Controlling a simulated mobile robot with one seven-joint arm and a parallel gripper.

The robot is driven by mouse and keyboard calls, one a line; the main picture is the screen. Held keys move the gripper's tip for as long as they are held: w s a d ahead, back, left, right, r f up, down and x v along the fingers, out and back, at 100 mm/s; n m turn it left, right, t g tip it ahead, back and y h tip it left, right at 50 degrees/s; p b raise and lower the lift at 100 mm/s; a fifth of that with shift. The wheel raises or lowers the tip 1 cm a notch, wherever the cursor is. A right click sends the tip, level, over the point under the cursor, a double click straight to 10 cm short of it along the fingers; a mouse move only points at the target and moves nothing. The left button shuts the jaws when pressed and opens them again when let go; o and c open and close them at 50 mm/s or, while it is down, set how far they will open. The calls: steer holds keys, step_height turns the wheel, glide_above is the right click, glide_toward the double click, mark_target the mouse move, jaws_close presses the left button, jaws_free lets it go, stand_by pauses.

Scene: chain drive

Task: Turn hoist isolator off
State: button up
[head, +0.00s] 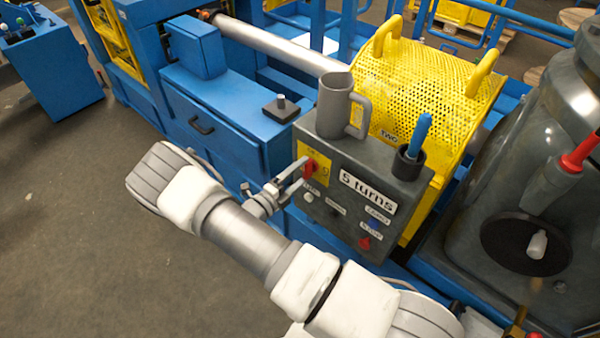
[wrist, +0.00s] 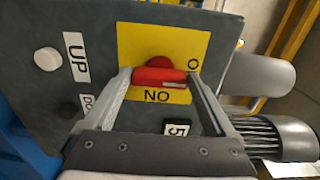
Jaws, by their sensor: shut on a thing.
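The hoist isolator is a red rotary handle (head: 310,168) on a yellow plate (head: 316,153) at the upper left of the grey control box (head: 375,195). In the wrist view the red handle (wrist: 159,77) lies crosswise between my fingertips, in front of a red hub. The yellow plate (wrist: 135,40) shows "NO" below the handle and "O" at its right. My gripper (head: 297,172) is shut on the handle; its two fingers (wrist: 159,79) touch the handle's ends. Part of the plate is hidden behind the fingers.
The box also carries a white button (wrist: 47,59) labelled UP, a dark button (wrist: 68,111), a red button (head: 365,243) and a "5 turns" sign (head: 368,194). A grey mug (head: 332,105) and a dark cup with a blue tool (head: 419,135) stand on top.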

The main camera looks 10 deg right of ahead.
steer(key=shift+s+f, duration=0.1)
steer(key=o, duration=1.1)
steer(key=shift+c, duration=0.2)
steer(key=shift+a, duration=0.1)
steer(key=v, duration=1.7)
steer(key=shift+s, duration=0.15)
